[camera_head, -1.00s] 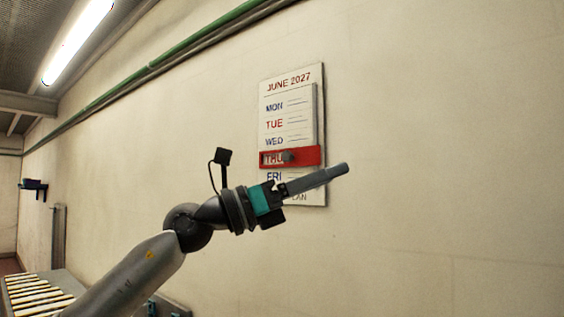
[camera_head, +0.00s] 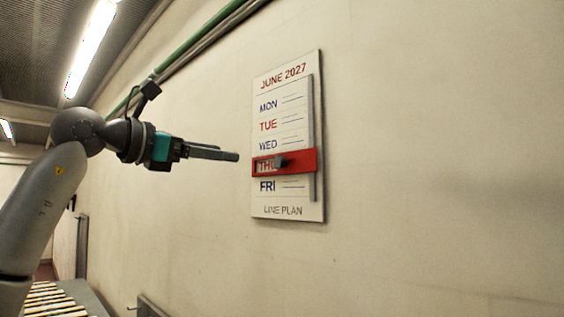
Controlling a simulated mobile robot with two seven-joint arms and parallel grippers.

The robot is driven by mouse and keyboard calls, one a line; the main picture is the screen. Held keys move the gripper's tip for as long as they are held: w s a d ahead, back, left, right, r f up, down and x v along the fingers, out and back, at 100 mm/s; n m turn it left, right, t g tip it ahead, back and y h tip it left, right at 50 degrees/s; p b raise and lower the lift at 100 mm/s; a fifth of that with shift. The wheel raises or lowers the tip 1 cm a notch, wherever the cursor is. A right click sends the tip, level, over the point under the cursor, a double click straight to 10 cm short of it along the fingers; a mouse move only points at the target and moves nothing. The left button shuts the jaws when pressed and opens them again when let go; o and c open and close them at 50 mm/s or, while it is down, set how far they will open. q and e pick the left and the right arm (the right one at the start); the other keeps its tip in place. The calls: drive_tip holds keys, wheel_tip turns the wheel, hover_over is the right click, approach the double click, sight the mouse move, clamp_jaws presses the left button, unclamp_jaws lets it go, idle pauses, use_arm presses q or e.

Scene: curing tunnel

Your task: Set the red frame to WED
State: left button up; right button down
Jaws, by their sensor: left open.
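The wall calendar board (camera_head: 290,212) hangs on the wall, headed JUNE 2027, with rows MON, TUE, WED, THU, FRI and LINE PLAN below. The red frame (camera_head: 304,161) sits around the THU row, just below WED (camera_head: 268,145). A dark knob (camera_head: 281,162) stands out from the frame's front. A grey vertical rail (camera_head: 312,110) runs along the board's right side. My left gripper (camera_head: 238,156) is open and empty, to the left of the red frame in the picture, and appears apart from it. My right gripper does not show.
A green pipe (camera_head: 205,34) runs along the upper wall. A roller conveyor (camera_head: 50,300) lies at the lower left. The wall right of the board is bare.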

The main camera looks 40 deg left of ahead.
use_arm(q)
drive_tip(key=p, duration=0.1)
approach(277, 160)
drive_tip(key=w, duration=0.2)
drive_tip(key=w+p, duration=0.1)
drive_tip(key=w, duration=0.2)
drive_tip(key=w+p, duration=0.1)
drive_tip(key=w, duration=0.1)
drive_tip(key=shift+w+d+r, duration=0.1)
drive_tip(key=shift+w+d, duration=0.25)
drive_tip(key=shift+d, duration=0.05)
drive_tip(key=shift+w, duration=0.3)
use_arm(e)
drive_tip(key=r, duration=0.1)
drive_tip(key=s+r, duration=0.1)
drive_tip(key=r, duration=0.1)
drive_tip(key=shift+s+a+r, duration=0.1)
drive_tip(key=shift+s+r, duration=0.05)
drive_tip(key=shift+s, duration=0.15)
use_arm(q)
drive_tip(key=c, duration=1.1)
clamp_jaws()
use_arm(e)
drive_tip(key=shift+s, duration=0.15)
